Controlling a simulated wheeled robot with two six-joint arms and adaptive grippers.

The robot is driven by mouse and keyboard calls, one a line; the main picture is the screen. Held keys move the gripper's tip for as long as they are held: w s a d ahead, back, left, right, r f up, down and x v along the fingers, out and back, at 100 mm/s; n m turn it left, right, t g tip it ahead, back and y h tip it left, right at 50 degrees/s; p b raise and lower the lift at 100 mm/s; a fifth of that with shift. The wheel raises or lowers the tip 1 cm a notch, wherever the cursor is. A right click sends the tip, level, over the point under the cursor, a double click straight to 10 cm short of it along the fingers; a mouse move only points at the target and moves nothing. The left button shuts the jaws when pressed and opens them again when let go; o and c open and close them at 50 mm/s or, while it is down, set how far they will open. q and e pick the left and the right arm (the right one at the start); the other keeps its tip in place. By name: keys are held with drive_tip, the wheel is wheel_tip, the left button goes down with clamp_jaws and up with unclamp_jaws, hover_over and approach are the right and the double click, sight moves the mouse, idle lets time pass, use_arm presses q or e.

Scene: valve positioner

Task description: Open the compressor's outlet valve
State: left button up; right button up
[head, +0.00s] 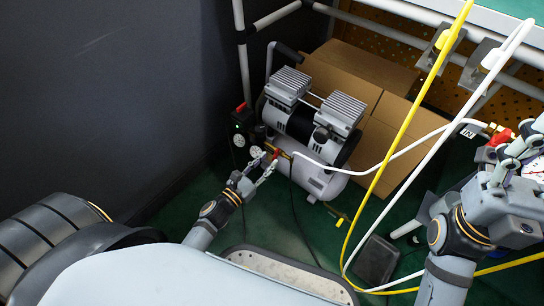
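The compressor (314,123) stands on the green floor by the wall, with a white tank below two finned heads. Its outlet valve has a small red handle (276,153) on a brass fitting at the tank's near left end, where the white hose joins. My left gripper (263,163) is at this valve, its two fingers apart and pointing at the red handle. It looks open; whether a finger touches the handle is too small to tell. My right gripper (513,160) is at the right edge beside another red handle (499,137); its fingers overlap other parts there.
Cardboard boxes (363,64) stand behind the compressor, under a workbench frame. A yellow hose (401,132) and a white hose (428,141) cross the space on the right. A dark pedal-like block (377,261) lies on the floor. The dark wall (100,100) bounds the left.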

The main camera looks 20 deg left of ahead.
sight(276, 153)
use_arm(q)
drive_tip(key=shift+x, duration=1.8)
clamp_jaws()
